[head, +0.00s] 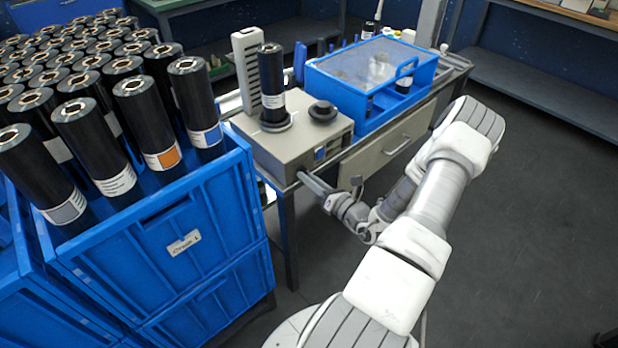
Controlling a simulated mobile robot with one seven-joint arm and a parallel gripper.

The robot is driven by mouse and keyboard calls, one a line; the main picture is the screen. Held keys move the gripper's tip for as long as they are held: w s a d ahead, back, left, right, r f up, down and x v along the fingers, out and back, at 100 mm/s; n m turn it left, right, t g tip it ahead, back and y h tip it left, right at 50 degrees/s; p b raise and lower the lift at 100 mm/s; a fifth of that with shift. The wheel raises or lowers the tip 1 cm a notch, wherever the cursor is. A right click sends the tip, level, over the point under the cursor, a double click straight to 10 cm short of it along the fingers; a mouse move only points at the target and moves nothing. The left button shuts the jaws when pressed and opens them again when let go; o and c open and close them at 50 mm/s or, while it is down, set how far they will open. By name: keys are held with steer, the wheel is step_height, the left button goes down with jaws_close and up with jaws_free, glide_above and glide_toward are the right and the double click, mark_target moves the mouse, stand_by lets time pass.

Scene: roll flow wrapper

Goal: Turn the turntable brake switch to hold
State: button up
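The beige machine box (283,150) stands on the bench. A black roll with a white label (271,85) stands upright on its round turntable (264,126). A dark round piece (322,112) sits on the box top to the right of the roll. A small blue panel (320,154) shows on the front face. My gripper (303,178) is low at the front face, left of the blue panel, its tip touching or very close to the box. I cannot make out the brake switch; the gripper may cover it. Whether the fingers are open or shut is too small to tell.
Blue crates (165,235) full of upright black rolls (97,150) stand close on the left. A blue case with a clear lid (372,62) sits right of the machine. A drawer (388,140) is below it. The floor (500,240) at right is clear.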

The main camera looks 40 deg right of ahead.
steer(key=shift+o, duration=1.3)
steer(key=s+d+p, duration=0.1)
steer(key=s, duration=1.6)
steer(key=shift+s+d, duration=0.15)
steer(key=shift+d, duration=0.05)
